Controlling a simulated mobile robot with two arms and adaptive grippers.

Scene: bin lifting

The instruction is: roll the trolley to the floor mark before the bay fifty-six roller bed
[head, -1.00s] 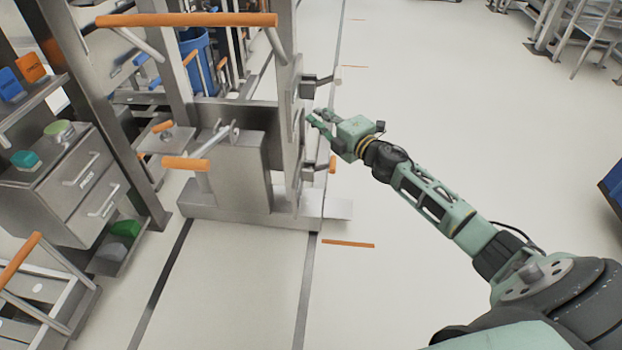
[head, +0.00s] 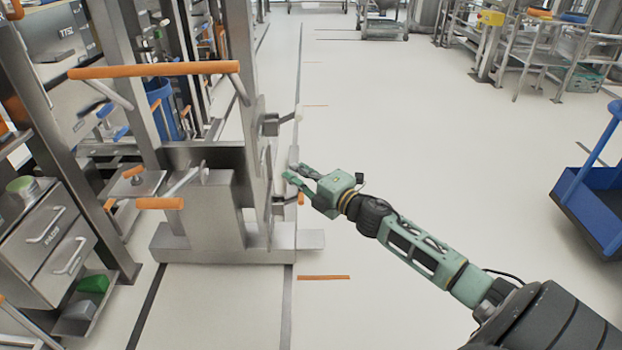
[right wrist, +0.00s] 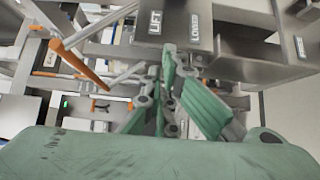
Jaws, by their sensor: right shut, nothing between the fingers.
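A blue trolley (head: 590,205) with an upright blue handle stands at the right edge of the head view, partly cut off. A short orange floor mark (head: 324,277) lies in front of the grey steel lifting frame; I cannot tell which bay it belongs to. My right gripper (head: 290,174) is shut and empty beside the frame's right side, apart from the trolley. Its green fingers (right wrist: 170,95) also show in the right wrist view, below a panel lettered LIFT and LOWER. My left gripper is out of view. I cannot make out a roller bed marked fifty-six.
The steel lifting frame (head: 215,215) has an orange-gripped crossbar (head: 155,69) and side levers. Drawers (head: 50,245) stand at the left. Steel carts (head: 545,50) stand at the back right. The floor (head: 430,130) between frame and trolley is open.

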